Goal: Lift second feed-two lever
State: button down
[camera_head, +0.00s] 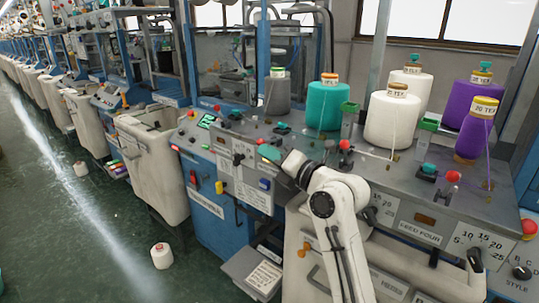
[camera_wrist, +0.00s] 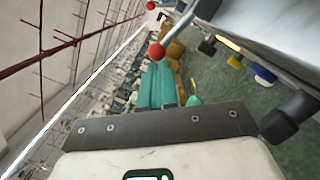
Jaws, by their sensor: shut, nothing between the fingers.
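My gripper (camera_head: 268,153) is at the front upper edge of the grey machine panel, with its teal fingers shut and empty. The teal fingers also show in the wrist view (camera_wrist: 155,85), close to a red ball knob (camera_wrist: 156,51); I cannot tell whether they touch it. A black lever (camera_head: 237,158) is on the front panel left of my gripper. No feed-two label is readable, so I cannot tell which lever is the second feed-two one. My arm hides part of the panel.
Yarn cones stand on the deck: teal (camera_head: 328,118), white (camera_head: 393,120) and purple (camera_head: 474,128). Red knobs (camera_head: 345,145) stick up nearby. A blue knob (camera_head: 264,184) is on the front panel. A small white cone (camera_head: 161,255) stands on the open green floor at left.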

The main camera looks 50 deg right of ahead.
aim_at(272, 141)
jog(key=shift+r+m, duration=0.25)
jog(key=shift+m, duration=0.15)
jog(key=shift+d+r+m, duration=0.15)
jog(key=shift+r+m, duration=0.4)
jog(key=shift+m, duration=0.25)
jog(key=shift+d+r+m+b, duration=0.2)
jog(key=shift+r+m+b, duration=0.05)
jog(key=shift+r+m, duration=0.3)
jog(key=shift+d+r+m+b, duration=0.2)
jog(key=shift+r+m, duration=0.2)
jog(key=shift+m, duration=0.25)
jog(key=shift+d+r+b, duration=0.15)
jog(key=shift+r+b, duration=0.15)
